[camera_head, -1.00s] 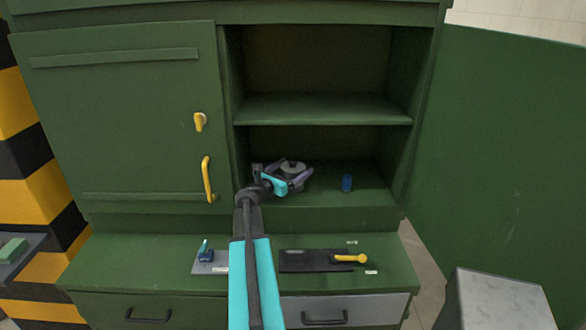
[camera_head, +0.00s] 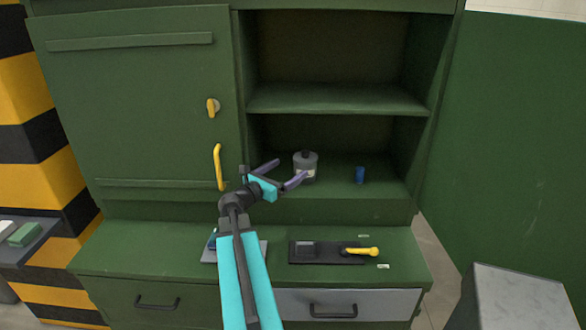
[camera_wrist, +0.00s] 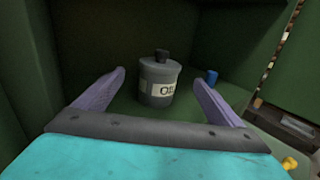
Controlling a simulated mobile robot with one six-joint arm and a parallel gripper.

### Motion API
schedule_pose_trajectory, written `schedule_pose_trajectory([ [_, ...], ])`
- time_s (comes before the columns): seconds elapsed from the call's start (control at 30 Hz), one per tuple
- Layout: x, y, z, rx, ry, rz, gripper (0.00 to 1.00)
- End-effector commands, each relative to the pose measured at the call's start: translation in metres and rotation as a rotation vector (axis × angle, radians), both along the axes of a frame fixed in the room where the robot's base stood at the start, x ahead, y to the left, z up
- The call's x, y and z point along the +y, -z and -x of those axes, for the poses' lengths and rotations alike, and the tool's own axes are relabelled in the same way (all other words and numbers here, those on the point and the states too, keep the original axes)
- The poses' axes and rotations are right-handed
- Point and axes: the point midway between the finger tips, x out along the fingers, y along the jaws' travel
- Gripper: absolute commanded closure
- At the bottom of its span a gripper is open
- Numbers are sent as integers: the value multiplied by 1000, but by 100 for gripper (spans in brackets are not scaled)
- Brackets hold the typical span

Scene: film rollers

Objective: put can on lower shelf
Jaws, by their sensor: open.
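The can (camera_head: 306,164) is a grey cylinder with a dark cap and a light label. It stands upright on the lower shelf (camera_head: 335,190) of the green cabinet. In the wrist view the can (camera_wrist: 160,80) shows letters starting with "O" on its label. My gripper (camera_head: 282,172) is open at the front left of the can. In the wrist view its two purple fingers (camera_wrist: 160,88) are spread wide, with the can standing beyond and between them, apart from both.
A small blue cylinder (camera_head: 360,175) stands on the lower shelf right of the can. The upper shelf (camera_head: 335,98) is empty. A yellow-handled tool (camera_head: 361,251) lies on a dark plate on the counter. The closed cabinet door (camera_head: 130,110) is at left, a grey block (camera_head: 515,300) at front right.

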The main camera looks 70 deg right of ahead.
Motion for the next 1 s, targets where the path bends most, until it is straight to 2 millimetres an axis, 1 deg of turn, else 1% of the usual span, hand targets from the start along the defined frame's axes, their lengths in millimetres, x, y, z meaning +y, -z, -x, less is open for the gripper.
schedule_pose_trajectory([
  [0.03,5,1,-1,0,-1,0,10],
  [0.2,11,0,-3,0,1,0,10],
  [1.0,11,-1,-3,0,1,0,10],
])
